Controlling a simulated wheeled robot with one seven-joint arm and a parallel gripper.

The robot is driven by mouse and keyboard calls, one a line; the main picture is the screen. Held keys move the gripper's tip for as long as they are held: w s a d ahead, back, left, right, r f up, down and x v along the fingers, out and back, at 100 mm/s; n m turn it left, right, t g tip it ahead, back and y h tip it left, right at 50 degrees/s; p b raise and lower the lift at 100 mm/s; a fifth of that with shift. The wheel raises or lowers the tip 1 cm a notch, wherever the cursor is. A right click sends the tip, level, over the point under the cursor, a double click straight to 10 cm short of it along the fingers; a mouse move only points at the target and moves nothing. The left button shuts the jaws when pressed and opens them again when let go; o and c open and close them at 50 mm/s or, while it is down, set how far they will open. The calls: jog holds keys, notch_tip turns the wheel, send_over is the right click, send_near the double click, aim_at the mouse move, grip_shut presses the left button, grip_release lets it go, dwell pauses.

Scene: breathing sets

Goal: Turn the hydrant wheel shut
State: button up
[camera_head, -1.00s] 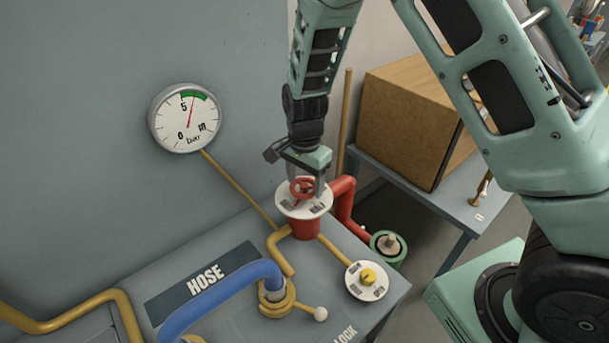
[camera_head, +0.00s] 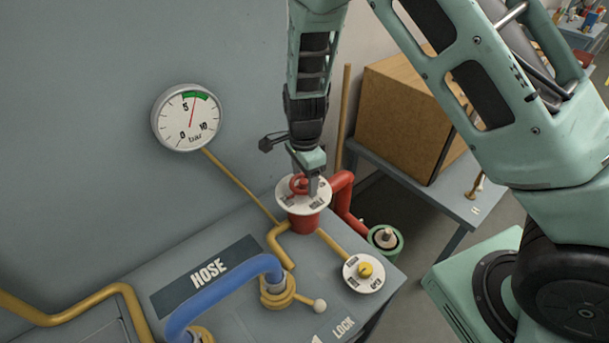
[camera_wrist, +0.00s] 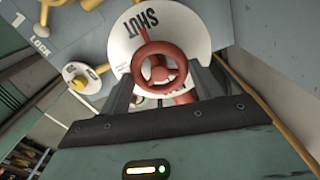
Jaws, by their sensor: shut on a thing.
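The red hydrant wheel (camera_head: 299,184) sits on top of a red post with a round white plate (camera_head: 322,201). In the wrist view the wheel (camera_wrist: 160,52) shows its full rim and hub, and the white plate (camera_wrist: 122,52) carries the word SHUT at its upper part. My gripper (camera_head: 306,184) points down over the wheel, with a finger on either side of the rim. In the wrist view the fingers of my gripper (camera_wrist: 162,80) flank the wheel's near part, shut on it.
A blue hose (camera_head: 228,290) on a yellow fitting, a small yellow knob on a white dial (camera_head: 364,271) and a lever with a white ball (camera_head: 319,306) stand near on the grey cabinet. A gauge (camera_head: 187,118) hangs on the wall. A red pipe (camera_head: 344,200) runs beside the post.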

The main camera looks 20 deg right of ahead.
aim_at(304, 181)
jog(key=o, duration=1)
notch_tip(304, 181, up, 18)
jog(key=b, duration=0.2)
jog(key=shift+f+b, duration=0.25)
jog(key=shift+b, duration=0.1)
jog(key=shift+f, duration=0.1)
jog(key=s+a+f+n+b, duration=0.1)
jog(key=s+a+f+n, duration=0.1)
jog(key=s+n, duration=0.6)
jog(key=s+a+f+n+b, duration=0.2)
jog(key=s+n, duration=0.6)
jog(key=s, duration=0.2)
jog(key=s+a+f+n+b, duration=0.2)
jog(key=s+n, duration=0.6)
jog(key=s, duration=0.1)
jog(key=shift+a+f+n+y, duration=0.15)
jog(key=shift+a+n+y, duration=0.1)
jog(key=shift+n+y, duration=0.05)
